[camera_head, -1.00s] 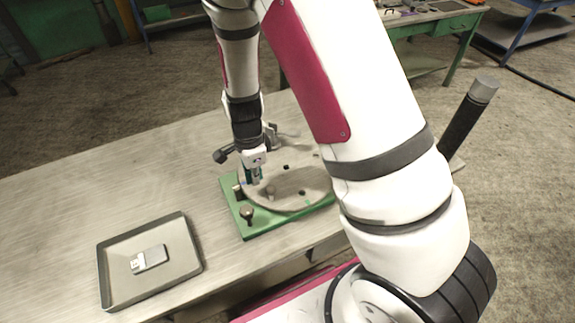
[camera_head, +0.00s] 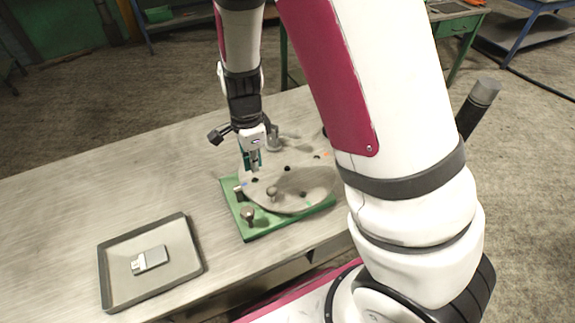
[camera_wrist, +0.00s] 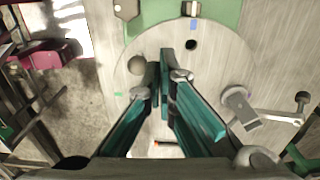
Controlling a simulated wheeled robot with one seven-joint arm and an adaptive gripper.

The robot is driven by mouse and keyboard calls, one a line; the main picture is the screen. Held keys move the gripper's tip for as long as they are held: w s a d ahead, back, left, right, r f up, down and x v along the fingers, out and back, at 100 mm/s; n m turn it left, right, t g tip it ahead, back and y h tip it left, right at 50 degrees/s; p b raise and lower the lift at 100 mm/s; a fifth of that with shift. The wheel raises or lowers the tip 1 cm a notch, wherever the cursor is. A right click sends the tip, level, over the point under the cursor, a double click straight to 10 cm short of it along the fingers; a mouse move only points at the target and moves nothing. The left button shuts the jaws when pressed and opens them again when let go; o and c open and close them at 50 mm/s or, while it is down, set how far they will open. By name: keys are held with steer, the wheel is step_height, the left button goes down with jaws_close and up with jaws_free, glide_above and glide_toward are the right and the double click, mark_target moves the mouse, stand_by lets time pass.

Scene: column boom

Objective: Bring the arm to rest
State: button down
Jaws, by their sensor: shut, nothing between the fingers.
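My gripper (camera_head: 252,162) hangs from my arm above a round grey disc (camera_head: 318,196), pointing down. In the wrist view its teal fingers (camera_wrist: 160,72) are closed together with nothing between them. The disc, which also shows in the wrist view (camera_wrist: 235,60), has several dark holes and small coloured marks. It sits on a green base plate (camera_head: 262,228). My own arm hides the disc's right side in the head view.
The metal table (camera_head: 110,172) carries a grey tray (camera_head: 190,262) at front left with a small white-and-grey device (camera_head: 150,260) in it. A knob (camera_head: 247,213) stands up at the base plate's front left.

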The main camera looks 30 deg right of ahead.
step_height(320, 180, up, 15)
steer(key=s+d+n+t+y+b, duration=0.1)
steer(key=d+n+t+b, duration=0.2)
steer(key=n, duration=0.6)
steer(key=s+d+r+n+t+h+b, duration=0.1)
steer(key=s+r+n+b, duration=0.3)
steer(key=s+n, duration=0.4)
steer(key=shift+s+d+r+n+t, duration=0.3)
steer(key=shift+d+r+n+t, duration=0.25)
steer(key=shift+r+t, duration=0.3)
steer(key=shift+r, duration=0.1)
steer(key=c, duration=2.3)
jaws_free()
